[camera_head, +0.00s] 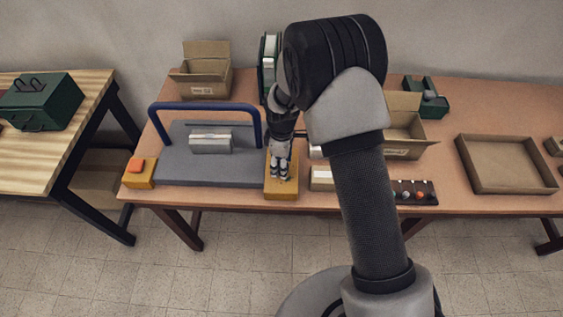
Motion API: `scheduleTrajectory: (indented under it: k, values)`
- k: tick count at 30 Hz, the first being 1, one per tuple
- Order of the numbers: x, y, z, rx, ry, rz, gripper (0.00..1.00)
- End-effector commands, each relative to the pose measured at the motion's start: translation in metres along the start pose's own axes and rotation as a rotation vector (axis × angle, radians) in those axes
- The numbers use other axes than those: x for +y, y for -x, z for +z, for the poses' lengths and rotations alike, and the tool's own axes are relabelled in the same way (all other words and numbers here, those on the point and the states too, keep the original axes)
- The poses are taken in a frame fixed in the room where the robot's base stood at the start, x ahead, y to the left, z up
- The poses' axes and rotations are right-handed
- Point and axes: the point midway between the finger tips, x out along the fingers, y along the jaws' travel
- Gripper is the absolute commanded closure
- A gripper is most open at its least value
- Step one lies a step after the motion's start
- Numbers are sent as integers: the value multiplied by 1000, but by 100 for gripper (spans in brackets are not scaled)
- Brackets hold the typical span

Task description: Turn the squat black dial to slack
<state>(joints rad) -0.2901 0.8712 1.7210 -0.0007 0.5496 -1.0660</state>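My gripper (280,174) points down over a yellow-orange box (282,193) at the front edge of the table, right of the grey plate. The fingers are at or just above the top of this box. They are too small to tell whether they are open or shut. I cannot make out the squat black dial. If it is on this box, my gripper hides it. No slack marking can be read.
A yellow box with an orange button (137,166) stands left.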

Motion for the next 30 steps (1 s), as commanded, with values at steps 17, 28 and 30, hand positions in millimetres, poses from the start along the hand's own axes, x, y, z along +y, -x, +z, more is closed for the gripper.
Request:
scheduleTrajectory:
  k: [17, 28, 30]
  values:
    - [1, 11, -1, 2, -2, 3, 41]
    - [1, 86, -1, 3, -1, 4, 41]
    - [1, 98, 0, 2, -1, 3, 41]
